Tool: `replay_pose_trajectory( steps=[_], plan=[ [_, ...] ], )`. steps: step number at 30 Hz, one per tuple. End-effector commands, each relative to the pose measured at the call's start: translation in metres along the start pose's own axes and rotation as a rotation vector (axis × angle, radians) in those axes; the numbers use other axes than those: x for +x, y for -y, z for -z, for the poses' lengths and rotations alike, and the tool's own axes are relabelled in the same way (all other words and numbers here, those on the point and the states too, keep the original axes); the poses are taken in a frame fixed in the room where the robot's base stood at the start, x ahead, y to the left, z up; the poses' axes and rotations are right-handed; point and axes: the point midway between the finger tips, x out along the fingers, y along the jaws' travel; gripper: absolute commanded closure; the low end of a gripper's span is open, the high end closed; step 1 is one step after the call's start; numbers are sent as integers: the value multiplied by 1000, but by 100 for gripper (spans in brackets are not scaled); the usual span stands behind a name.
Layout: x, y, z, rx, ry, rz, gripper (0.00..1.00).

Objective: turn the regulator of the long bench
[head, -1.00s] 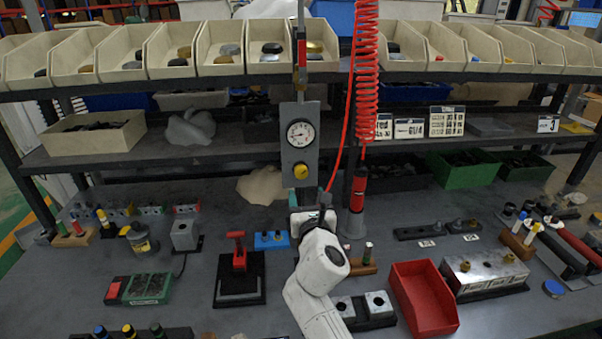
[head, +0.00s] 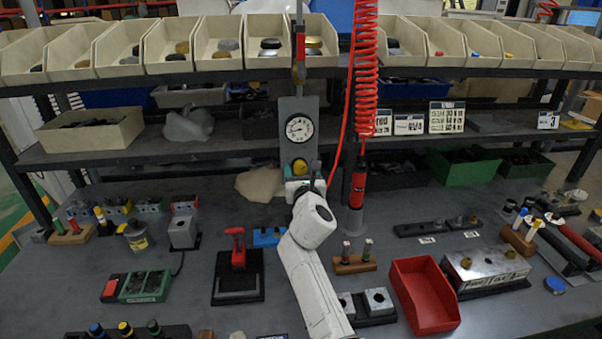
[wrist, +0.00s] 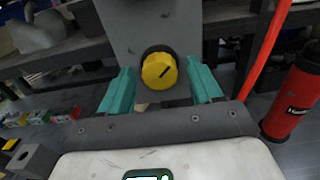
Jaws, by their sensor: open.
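The regulator is a round yellow knob (head: 299,166) with a dark pointer mark, on a grey upright panel (head: 285,130) below a round white pressure gauge (head: 299,128). The knob also shows in the wrist view (wrist: 159,70), its mark slanting up to the right. My gripper (wrist: 164,86) is open, with one teal finger on the left of the knob and one on the right. Clear gaps show between the fingers and the knob. In the head view my gripper (head: 301,172) is at the knob, its fingers partly hidden by my white wrist.
A coiled red hose (head: 365,70) hangs right of the panel, above a red cylinder (head: 357,188). A red tray (head: 424,296) and a red-handled block (head: 238,250) stand on the bench below. Bins (head: 219,47) line the upper shelf.

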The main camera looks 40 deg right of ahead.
Motion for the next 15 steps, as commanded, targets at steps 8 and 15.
replay_pose_trajectory(
  steps=[8,15],
  plan=[
    [0,0,0,1,0,0,59],
    [0,0,0,0,0,0,82]
  ],
)
